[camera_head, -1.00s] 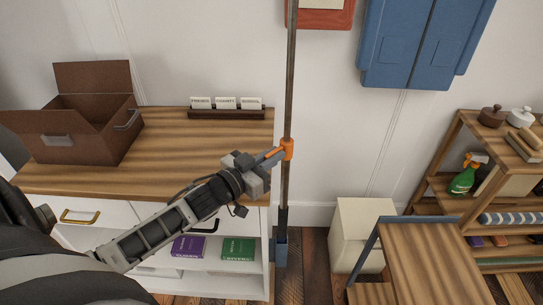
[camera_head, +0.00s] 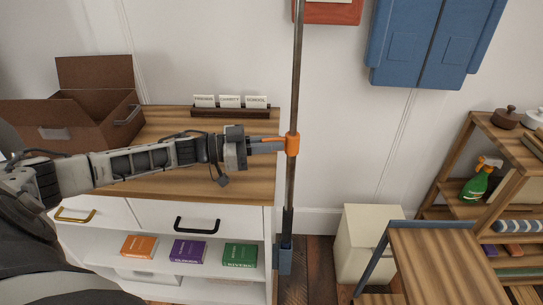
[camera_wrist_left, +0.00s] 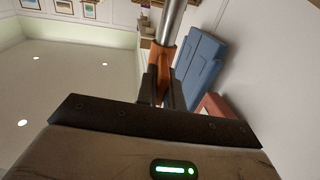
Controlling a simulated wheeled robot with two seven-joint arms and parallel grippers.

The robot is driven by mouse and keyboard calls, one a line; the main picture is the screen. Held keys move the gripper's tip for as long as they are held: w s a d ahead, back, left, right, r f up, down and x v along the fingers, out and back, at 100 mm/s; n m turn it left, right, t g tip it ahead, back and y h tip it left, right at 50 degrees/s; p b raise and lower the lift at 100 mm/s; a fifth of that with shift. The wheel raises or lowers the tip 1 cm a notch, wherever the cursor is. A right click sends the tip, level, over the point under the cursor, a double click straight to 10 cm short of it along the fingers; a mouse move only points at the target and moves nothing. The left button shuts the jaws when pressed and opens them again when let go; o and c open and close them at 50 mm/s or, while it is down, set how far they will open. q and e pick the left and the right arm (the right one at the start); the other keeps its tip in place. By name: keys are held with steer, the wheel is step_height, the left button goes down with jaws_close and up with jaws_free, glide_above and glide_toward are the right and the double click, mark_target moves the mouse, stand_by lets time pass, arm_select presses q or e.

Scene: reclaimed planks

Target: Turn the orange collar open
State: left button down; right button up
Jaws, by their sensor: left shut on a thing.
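The orange collar (camera_head: 292,144) sits around an upright metal pole (camera_head: 296,85) in front of the cabinet. Its orange handle points left, toward my left gripper (camera_head: 262,147). My left gripper is shut on this handle, with its arm reaching across from the left. In the left wrist view the orange handle of the collar (camera_wrist_left: 163,64) runs between the two dark fingers (camera_wrist_left: 160,90), and the pole (camera_wrist_left: 171,18) rises beyond. The part of the handle between the fingers is partly hidden. My right gripper is not in view.
A wooden-topped cabinet (camera_head: 180,185) stands behind the arm, with an open brown box (camera_head: 75,130) and a card rack (camera_head: 230,112) on top. A blue wall cabinet (camera_head: 425,45) hangs at upper right. A wooden shelf (camera_head: 440,270) stands at lower right.

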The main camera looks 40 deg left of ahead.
arm_select(q)
steer(key=shift+w+a+m+g+h+b, duration=0.1)
steer(key=shift+w+m+g+h+b, duration=0.1)
steer(key=shift+m+g+h+b, duration=0.35)
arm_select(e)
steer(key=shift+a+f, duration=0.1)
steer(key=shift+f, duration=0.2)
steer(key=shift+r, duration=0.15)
arm_select(q)
steer(key=c, duration=1.5)
jaws_free()
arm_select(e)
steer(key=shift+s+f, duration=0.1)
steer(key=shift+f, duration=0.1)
arm_select(q)
steer(key=b+v, duration=0.1)
steer(key=v, duration=1.5)
steer(key=shift+w+a+r, duration=0.1)
steer(key=shift+w, duration=0.05)
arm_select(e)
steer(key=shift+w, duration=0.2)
